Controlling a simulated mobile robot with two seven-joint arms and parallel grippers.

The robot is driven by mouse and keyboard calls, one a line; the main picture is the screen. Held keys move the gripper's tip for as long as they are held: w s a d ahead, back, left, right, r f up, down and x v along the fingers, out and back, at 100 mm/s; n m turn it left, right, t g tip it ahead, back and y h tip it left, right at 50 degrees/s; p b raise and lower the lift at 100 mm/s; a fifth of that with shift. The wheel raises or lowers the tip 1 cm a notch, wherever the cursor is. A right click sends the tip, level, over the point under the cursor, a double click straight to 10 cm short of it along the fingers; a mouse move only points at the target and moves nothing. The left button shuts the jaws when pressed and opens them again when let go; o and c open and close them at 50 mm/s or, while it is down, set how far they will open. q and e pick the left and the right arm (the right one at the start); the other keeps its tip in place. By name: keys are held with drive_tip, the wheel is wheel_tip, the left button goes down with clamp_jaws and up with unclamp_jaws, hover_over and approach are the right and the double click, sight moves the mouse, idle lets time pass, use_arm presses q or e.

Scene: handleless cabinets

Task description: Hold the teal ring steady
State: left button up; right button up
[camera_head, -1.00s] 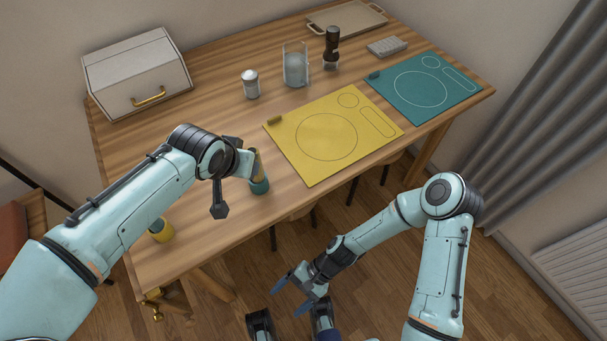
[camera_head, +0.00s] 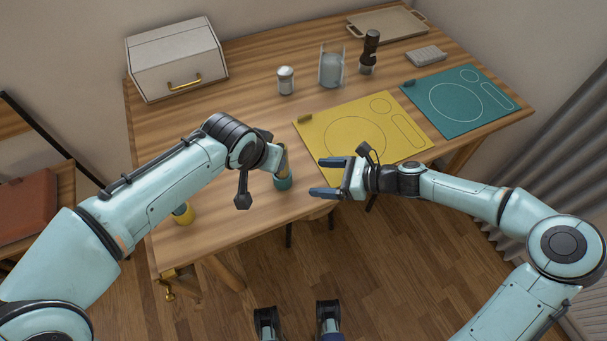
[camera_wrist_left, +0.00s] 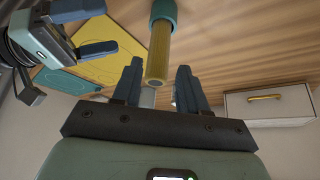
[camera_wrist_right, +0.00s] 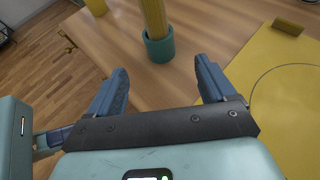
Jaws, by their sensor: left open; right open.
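The teal ring (camera_head: 284,183) sits upright on the wooden table near its front edge, around the lower end of a yellow cylinder (camera_head: 283,160). Both show in the right wrist view, the ring (camera_wrist_right: 159,48) just beyond and between the fingertips. In the left wrist view the cylinder's free end (camera_wrist_left: 157,70) lies between or just beyond my left gripper's open fingers (camera_wrist_left: 158,72), with the ring (camera_wrist_left: 165,12) farther off. My left fingers are mostly hidden by the wrist in the head view. My right gripper (camera_head: 322,177) is open and empty, pointing at the ring from the right, apart from it.
A yellow mat (camera_head: 355,120) and a teal mat (camera_head: 465,105) lie to the right. A white shaker (camera_head: 286,82), a glass holder (camera_head: 332,68), a dark grinder (camera_head: 370,50) and a bread box (camera_head: 177,60) stand behind. Another yellow piece (camera_head: 184,214) is near the front left.

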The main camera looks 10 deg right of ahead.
sight(291, 177)
drive_tip(key=x, duration=1.2)
drive_tip(key=shift+a+f, duration=0.1)
drive_tip(key=shift+a, duration=0.05)
drive_tip(key=c, duration=1)
